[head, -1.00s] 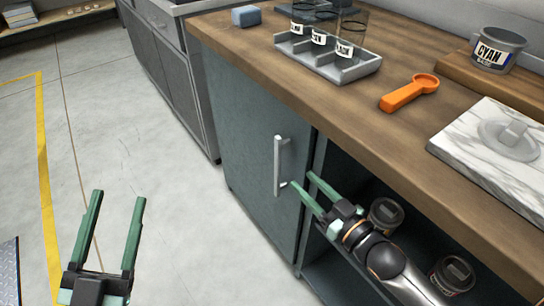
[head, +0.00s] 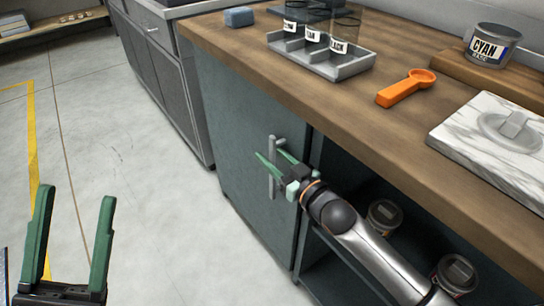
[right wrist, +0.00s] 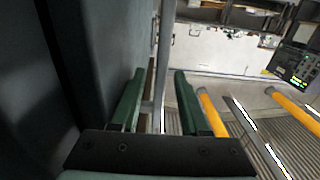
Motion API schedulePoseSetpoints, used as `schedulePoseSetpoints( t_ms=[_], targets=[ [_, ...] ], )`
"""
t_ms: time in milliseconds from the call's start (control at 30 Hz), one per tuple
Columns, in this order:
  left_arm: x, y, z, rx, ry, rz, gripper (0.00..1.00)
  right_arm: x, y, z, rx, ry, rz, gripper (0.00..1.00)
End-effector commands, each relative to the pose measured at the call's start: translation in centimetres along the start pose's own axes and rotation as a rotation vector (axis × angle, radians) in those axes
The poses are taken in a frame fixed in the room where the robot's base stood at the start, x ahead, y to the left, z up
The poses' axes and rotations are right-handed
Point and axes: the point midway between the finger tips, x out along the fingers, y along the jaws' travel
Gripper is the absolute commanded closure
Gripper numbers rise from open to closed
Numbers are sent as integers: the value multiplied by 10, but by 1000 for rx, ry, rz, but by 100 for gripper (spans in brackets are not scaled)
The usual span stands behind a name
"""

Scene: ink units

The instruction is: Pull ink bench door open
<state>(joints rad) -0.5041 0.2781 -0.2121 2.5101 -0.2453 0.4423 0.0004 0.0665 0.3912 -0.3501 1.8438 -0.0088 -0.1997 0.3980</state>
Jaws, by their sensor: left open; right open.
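The ink bench door (head: 235,140) is a dark teal panel under the wooden top, and it looks closed. Its upright pale bar handle (head: 271,182) is near the door's right edge. My right gripper (head: 268,157) is open at the upper part of the handle. In the right wrist view the handle (right wrist: 163,65) runs between the two green fingers of my right gripper (right wrist: 157,95), with the door panel (right wrist: 95,50) on the left. I cannot tell whether a finger touches the bar. My left gripper (head: 73,240) is open and empty above the floor at lower left.
The open shelf space right of the door holds dark cans (head: 383,215). The bench top (head: 330,105) carries a grey tray (head: 345,66) with labelled jars, an orange tool (head: 405,88), a cyan can (head: 492,45) and a marble slab (head: 470,135). The floor left of the door is clear.

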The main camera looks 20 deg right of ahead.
Motion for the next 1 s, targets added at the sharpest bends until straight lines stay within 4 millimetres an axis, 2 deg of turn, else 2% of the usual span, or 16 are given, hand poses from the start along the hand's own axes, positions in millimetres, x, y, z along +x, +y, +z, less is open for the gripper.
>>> schedulePoseSetpoints(
  t_ms=[167, 567, 1000],
  targets=[
    [0, 0, 0, -1, -1, 0, 39, 0, 0, 0, 1, -1, 0, 55],
    [0, 0, 0, -1, -1, 0, 39, 0, 0, 0, 0, -1, 0, 99],
    [0, 0, 0, -1, -1, 0, 39, 0, 0, 1, 0, -1, 0, 100]
  ],
)
